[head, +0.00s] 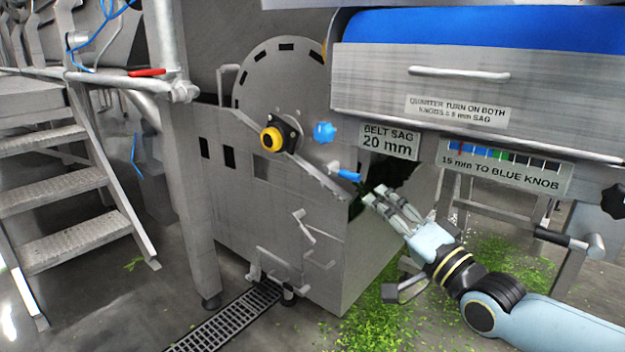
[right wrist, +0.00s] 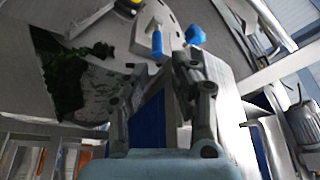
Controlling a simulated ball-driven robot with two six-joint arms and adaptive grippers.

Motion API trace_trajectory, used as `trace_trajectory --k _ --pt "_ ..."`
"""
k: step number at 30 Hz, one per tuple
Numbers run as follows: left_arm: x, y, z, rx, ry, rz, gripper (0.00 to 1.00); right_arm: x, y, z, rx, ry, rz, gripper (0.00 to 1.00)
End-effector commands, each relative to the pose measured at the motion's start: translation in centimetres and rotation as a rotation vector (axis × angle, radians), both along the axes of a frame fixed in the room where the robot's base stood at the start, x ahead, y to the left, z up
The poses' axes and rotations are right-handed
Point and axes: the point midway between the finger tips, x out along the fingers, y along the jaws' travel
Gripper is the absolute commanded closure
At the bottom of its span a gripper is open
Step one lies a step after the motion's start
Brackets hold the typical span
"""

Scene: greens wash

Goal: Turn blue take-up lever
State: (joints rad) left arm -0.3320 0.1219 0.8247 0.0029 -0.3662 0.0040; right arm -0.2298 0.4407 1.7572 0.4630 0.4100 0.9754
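The take-up lever (head: 346,174) has a blue handle and sticks out from the right side of the grey machine housing, below a blue star-shaped knob (head: 324,131). In the right wrist view the blue lever (right wrist: 157,44) points down towards the fingers, and the blue knob (right wrist: 195,34) is just to its right. My right gripper (head: 376,192) is just right of and below the lever in the head view. Its fingers (right wrist: 170,68) look parted with nothing between them, apart from the lever. My left gripper is not in view.
A sign (head: 388,142) reading "BELT SAG 20 mm" hangs right of the lever, below the blue conveyor belt (head: 480,30). A yellow-and-black button (head: 271,140) sits left of the knob. Metal steps (head: 65,190) stand at left. Green scraps (head: 380,310) litter the floor.

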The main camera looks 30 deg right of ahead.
Motion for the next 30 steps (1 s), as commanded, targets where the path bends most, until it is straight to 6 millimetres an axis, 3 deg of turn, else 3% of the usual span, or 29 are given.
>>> trace_trajectory --k 5,9,15,21,30 --pt "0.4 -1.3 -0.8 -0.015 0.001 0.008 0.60 2.7 0.2 0.4 -0.001 -0.002 -0.001 0.74" --pt "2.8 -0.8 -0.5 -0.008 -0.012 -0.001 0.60 5.7 0.3 0.8 -0.001 0.000 -0.002 0.74" --pt "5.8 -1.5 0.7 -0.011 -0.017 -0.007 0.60 8.6 0.5 1.4 -0.002 0.003 -0.001 0.74" --pt "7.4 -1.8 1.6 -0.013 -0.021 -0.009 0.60 9.9 0.6 1.8 -0.002 0.004 -0.001 0.74" --pt "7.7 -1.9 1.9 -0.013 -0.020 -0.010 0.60 10.2 0.6 2.0 -0.002 0.004 -0.001 0.74"
